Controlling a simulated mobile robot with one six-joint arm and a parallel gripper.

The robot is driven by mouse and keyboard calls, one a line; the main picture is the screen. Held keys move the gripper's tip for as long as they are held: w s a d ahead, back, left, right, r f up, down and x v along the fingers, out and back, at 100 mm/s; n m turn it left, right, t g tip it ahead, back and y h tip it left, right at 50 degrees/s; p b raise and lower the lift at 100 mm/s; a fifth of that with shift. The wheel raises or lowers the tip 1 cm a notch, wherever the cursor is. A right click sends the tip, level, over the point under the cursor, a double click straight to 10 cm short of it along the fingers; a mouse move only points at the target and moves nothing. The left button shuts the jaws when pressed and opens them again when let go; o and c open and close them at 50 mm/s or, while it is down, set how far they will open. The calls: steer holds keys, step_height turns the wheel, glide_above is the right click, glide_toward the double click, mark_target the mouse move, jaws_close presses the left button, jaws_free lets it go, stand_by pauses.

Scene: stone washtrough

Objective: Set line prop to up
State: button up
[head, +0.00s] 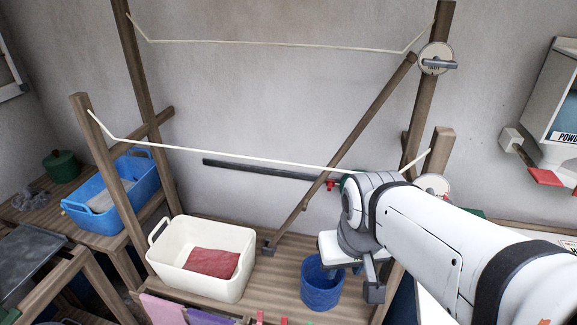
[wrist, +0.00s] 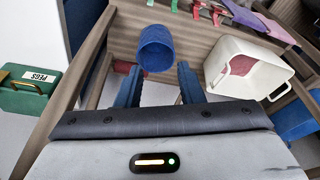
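The line prop (head: 367,119) is a brown wooden pole leaning diagonally up to the right. Its foot is near a small grey bracket on the wooden table (head: 240,301), and its top is beside the right rear post. The front pale line (head: 230,156) sags between posts; the rear line (head: 270,43) hangs higher. My gripper is in front of the prop, to the right of its lower part, apart from it. In the wrist view my gripper (wrist: 158,88) is open and empty, its two blue fingers apart. The prop is not clearly seen there.
A blue bucket (head: 321,284) stands close to my gripper. A white basin (head: 176,262) with red cloth is left of it; a blue tub (head: 140,182) stands farther left. A green pegs box (wrist: 24,92) lies left in the wrist view. A dispenser (head: 562,90) hangs right.

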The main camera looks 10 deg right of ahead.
mark_target(304, 210)
steer(key=shift+a, duration=0.15)
steer(key=w+d+f+n+t+h+b, duration=0.3)
steer(key=w+d+f+n+h+b, duration=0.7)
steer(key=n+b, duration=0.5)
steer(key=w+a+f+n+t+y+b, duration=0.2)
steer(key=w+a+n+t+b, duration=0.45)
steer(key=n, duration=0.25)
steer(key=w+a+f+n+t+y+b, duration=0.2)
steer(key=w+a+n+t+b, duration=0.3)
steer(key=w+a+n, duration=0.3)
steer(key=shift+n, duration=0.7)
steer(key=x, duration=0.3)
steer(key=d+x, duration=0.1)
steer(key=x, duration=0.2)
steer(key=shift+w+r+b, duration=0.15)
steer(key=shift+b, duration=0.25)
